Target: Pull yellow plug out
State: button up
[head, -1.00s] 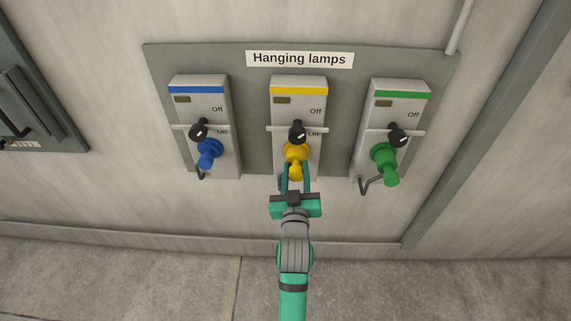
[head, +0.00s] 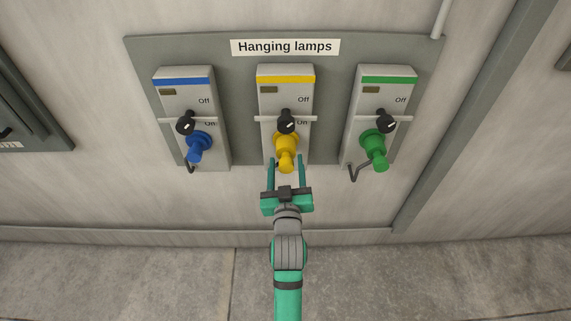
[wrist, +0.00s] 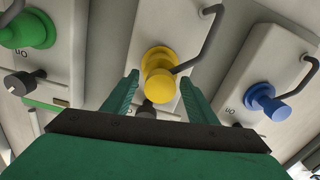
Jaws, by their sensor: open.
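The yellow plug (head: 286,148) sits in the lower part of the middle box (head: 288,92), which has a yellow stripe. A black knob (head: 286,121) is just above it. My gripper (head: 285,160) is open and empty, with its teal fingertips just below and to either side of the plug's outer end in the head view. The wrist view shows the yellow plug (wrist: 159,74) beyond and between the two fingers (wrist: 158,88), with a gap on each side. The fingers do not appear to touch it.
A blue plug (head: 198,147) is in the left box and a green plug (head: 374,150) in the right box. A thin bar crosses each box at its knob. Bent grey handles stick out near the plugs. The wall below the panel (head: 240,155) is clear.

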jog(key=s, duration=1)
jog(key=shift+s+a, duration=0.15)
jog(key=shift+a, duration=0.25)
jog(key=s+a+f+g, duration=0.1)
jog(key=s+a+f, duration=0.2)
jog(key=s+f, duration=1)
jog(key=s+a+g+y, duration=0.1)
jog(key=s, duration=1.9)
jog(key=shift+a+m+g+y, duration=0.3)
jog(key=shift+a+m, duration=0.05)
jog(key=shift+m, duration=0.05)
